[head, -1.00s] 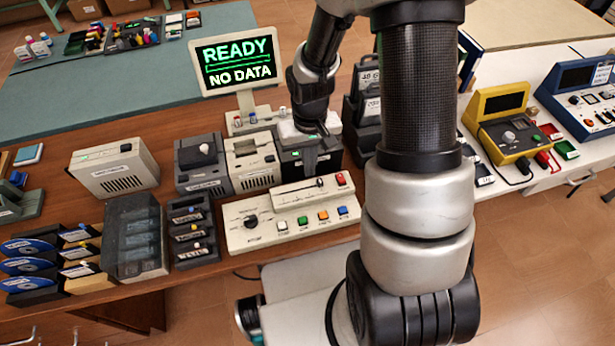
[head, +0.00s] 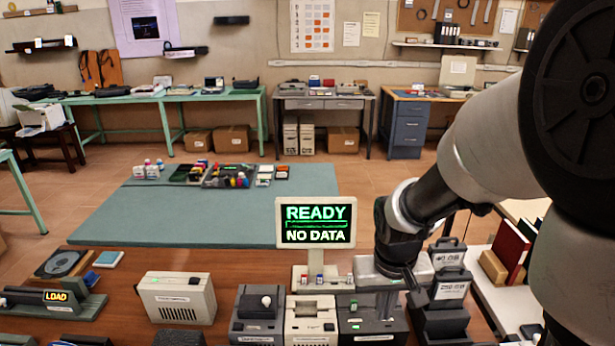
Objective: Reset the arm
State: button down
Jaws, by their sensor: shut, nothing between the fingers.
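My arm comes in from the right side of the head view, large and close, its upper link covering the right edge. It bends down at a black wrist, and my gripper (head: 384,303) points down just above the dark box (head: 372,327) at the right end of the row of devices. The fingers are small and dark against the box; they are shut and hold nothing. Whether the fingertips touch the box I cannot tell.
A monitor (head: 316,222) reading READY, NO DATA stands just left of my wrist. Grey device boxes (head: 178,298) line the table's front. Dark labelled blocks (head: 447,290) stand close to the right. The green mat (head: 200,215) behind is mostly clear.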

jog(key=s+r+t, duration=0.2)
jog(key=s+r, duration=0.4)
jog(key=r, duration=0.2)
jog(key=s+a+r+t, duration=0.1)
jog(key=s+r, duration=0.5)
jog(key=r, duration=0.2)
jog(key=shift+a+r+t+y, duration=0.2)
jog(key=shift+r+t+y, duration=0.1)
jog(key=shift+r+t, duration=0.1)
jog(key=shift+a, duration=0.1)
